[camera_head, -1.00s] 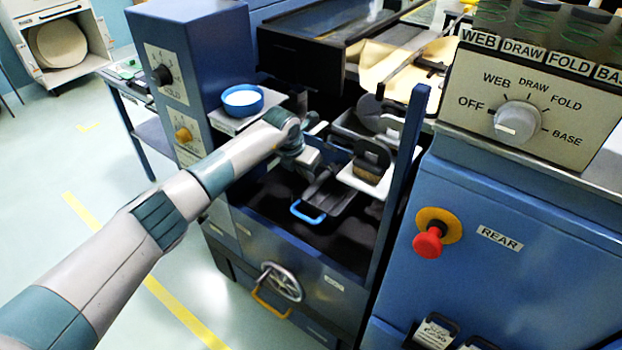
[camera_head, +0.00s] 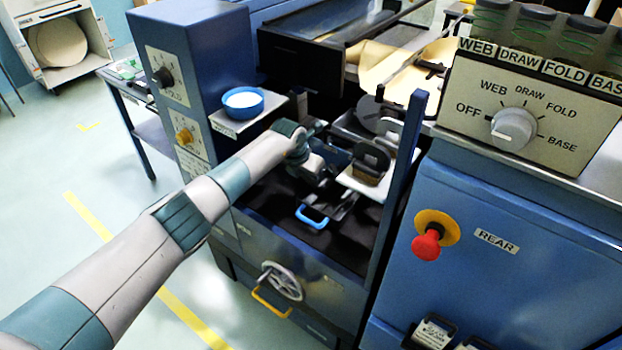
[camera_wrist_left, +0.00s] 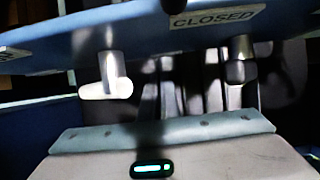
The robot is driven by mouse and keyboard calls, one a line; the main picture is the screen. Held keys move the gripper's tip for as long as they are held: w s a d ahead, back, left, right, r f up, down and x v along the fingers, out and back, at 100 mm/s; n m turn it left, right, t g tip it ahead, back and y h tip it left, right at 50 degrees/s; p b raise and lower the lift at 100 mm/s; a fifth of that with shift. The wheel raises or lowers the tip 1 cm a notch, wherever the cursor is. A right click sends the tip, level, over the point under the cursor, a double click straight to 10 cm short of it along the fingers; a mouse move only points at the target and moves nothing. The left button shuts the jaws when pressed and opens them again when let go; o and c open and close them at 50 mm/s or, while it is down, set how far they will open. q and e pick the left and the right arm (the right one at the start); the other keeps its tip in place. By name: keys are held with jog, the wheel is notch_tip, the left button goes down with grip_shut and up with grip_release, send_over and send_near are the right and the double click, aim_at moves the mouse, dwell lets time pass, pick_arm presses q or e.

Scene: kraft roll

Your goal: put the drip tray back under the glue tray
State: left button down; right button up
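A blue loop handle (camera_head: 312,217) shows in the dark bay of the blue machine in the head view. It sits at the front of a low dark-grey tray (camera_head: 342,208), which looks like the drip tray and is partly hidden. A pale plate (camera_head: 362,184) carrying a dark block lies above and right of it; I cannot tell whether this is the glue tray. My left gripper (camera_head: 333,172) reaches into the bay behind the blue handle, and its fingers are hard to make out. My right gripper is not in view.
A blue upright post (camera_head: 402,185) bounds the bay on the right. A blue bowl (camera_head: 242,101) stands on a ledge at left. A handwheel (camera_head: 282,281) is on the front below. In the wrist view a blue panel marked CLOSED (camera_wrist_left: 217,18) crosses close above.

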pick_arm(q)
jog(key=shift+f, duration=0.1)
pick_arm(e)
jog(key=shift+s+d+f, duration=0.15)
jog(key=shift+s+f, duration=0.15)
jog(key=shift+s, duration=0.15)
pick_arm(q)
jog(key=shift+f, duration=0.1)
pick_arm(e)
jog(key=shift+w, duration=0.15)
pick_arm(q)
jog(key=c, duration=2)
grip_release()
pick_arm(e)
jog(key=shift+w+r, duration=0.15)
